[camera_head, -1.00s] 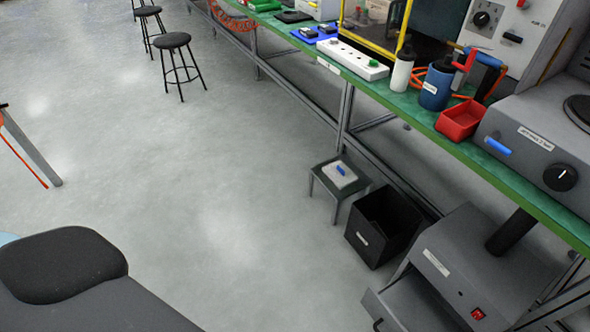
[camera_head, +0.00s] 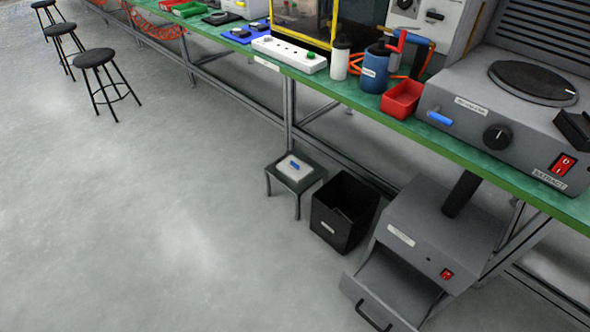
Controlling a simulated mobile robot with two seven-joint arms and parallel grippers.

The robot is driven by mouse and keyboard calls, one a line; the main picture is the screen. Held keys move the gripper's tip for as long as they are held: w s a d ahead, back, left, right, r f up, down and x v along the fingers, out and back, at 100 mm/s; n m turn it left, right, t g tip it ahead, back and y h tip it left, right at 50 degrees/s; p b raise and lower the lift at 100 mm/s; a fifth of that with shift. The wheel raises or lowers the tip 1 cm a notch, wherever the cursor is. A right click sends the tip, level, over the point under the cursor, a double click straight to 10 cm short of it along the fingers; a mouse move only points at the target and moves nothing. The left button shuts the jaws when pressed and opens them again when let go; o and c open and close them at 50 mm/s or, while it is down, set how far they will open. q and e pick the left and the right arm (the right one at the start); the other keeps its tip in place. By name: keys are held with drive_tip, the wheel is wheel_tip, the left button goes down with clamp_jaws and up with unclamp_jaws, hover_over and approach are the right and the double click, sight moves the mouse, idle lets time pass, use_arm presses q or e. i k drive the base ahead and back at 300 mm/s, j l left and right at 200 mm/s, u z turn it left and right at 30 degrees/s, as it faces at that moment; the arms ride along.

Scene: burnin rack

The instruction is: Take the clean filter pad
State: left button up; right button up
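A pale, flat square pad (camera_head: 295,171), which looks like the clean filter pad, lies on a small dark low stand (camera_head: 291,183) on the floor below the bench. The drawer looks empty from here. Neither of my grippers is in view.
A black open bin (camera_head: 343,212) stands between the stand and the grey machine. A green-topped bench (camera_head: 390,124) runs above, holding a hotplate-like unit (camera_head: 510,100), a red tray (camera_head: 402,99), bottles and a power strip (camera_head: 289,54). Stools (camera_head: 104,78) stand at upper left. The floor at left is clear.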

sight(293, 167)
drive_tip(key=i+j+z, duration=0.45)
drive_tip(key=i+j, duration=0.2)
drive_tip(key=j, duration=0.15)
drive_tip(key=i+j+z, duration=0.25)
drive_tip(key=j, duration=0.2)
drive_tip(key=i+j+z, duration=0.15)
drive_tip(key=i+l, duration=0.15)
drive_tip(key=i, duration=0.35)
